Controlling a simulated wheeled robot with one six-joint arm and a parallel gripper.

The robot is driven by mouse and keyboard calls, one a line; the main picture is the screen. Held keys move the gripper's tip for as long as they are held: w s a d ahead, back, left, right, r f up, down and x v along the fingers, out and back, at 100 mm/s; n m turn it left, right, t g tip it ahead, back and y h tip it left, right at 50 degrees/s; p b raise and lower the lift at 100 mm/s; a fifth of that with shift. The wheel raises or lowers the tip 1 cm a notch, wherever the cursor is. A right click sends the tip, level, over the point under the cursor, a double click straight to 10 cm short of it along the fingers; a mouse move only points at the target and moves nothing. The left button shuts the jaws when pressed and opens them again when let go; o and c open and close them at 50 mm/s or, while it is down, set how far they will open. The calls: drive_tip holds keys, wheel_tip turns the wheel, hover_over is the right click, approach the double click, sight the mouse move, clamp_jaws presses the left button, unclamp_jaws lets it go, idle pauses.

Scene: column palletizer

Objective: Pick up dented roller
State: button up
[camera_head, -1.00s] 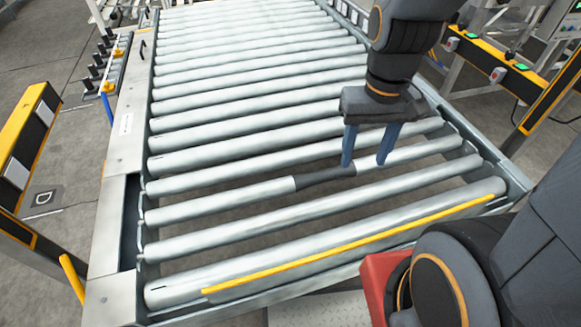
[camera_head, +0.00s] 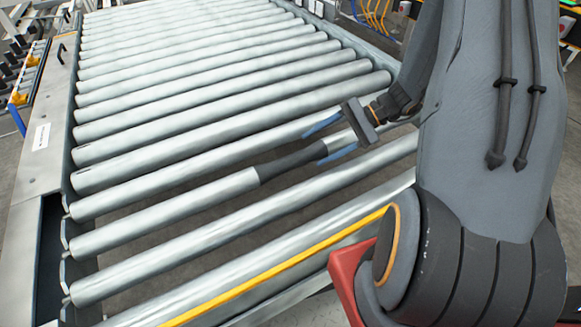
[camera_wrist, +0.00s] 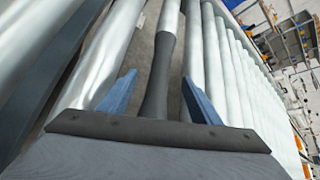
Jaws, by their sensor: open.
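The dented roller (camera_head: 205,201) lies in the conveyor frame among the other rollers, with a dark grey narrowed section (camera_head: 292,163) in its middle. In the wrist view the dark section (camera_wrist: 159,80) runs between the two blue fingers. My gripper (camera_head: 331,138) is open, its blue fingers spread to either side of the roller near the right end of the dark section. I cannot tell whether the fingers touch the roller. My gripper also shows in the wrist view (camera_wrist: 158,95).
Neighbouring bright rollers (camera_head: 240,226) lie close on both sides, with gaps showing the floor. A yellow bar (camera_head: 270,272) runs along the near edge. The conveyor's left side rail (camera_head: 45,150) is grey metal.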

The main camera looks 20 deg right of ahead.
sight(301, 156)
drive_tip(key=shift+w+d+f, duration=0.1)
drive_tip(key=shift+w+f, duration=0.2)
drive_tip(key=shift+f, duration=0.05)
drive_tip(key=shift+a+f, duration=0.15)
drive_tip(key=shift+a, duration=0.1)
drive_tip(key=shift+b+x, duration=0.35)
drive_tip(key=shift+x, duration=3.15)
drive_tip(key=shift+w+d+f, duration=0.1)
drive_tip(key=shift+w+d, duration=0.05)
clamp_jaws()
